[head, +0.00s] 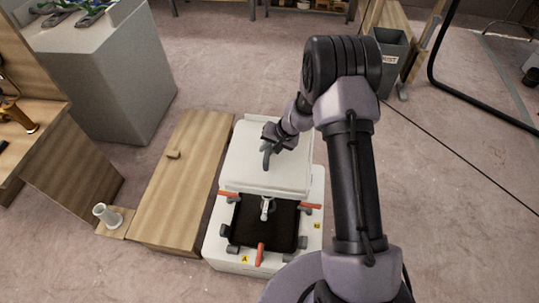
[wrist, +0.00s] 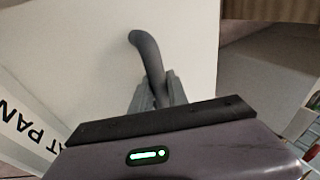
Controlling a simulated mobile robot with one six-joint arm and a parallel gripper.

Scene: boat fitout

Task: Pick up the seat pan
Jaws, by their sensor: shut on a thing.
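The seat pan (head: 262,175) is a white, nearly square panel over the back part of a white box (head: 313,235). In the wrist view its white face (wrist: 90,50) fills much of the picture, and a label reading "AT PAN" shows at the left. A dark grey curved handle (wrist: 146,48) stands on it. My gripper (head: 268,150) is shut on that handle; in the wrist view my gripper (wrist: 157,92) has a finger on each side of it. I cannot tell whether the seat pan rests on the box or hangs just above it.
In front of the seat pan, the box has a black recess (head: 255,222) with a white fitting (head: 267,205) and orange levers around it. A wooden bench (head: 185,185) stands close on the left, with a white cup-like piece (head: 107,215) beyond. The floor at right is open.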

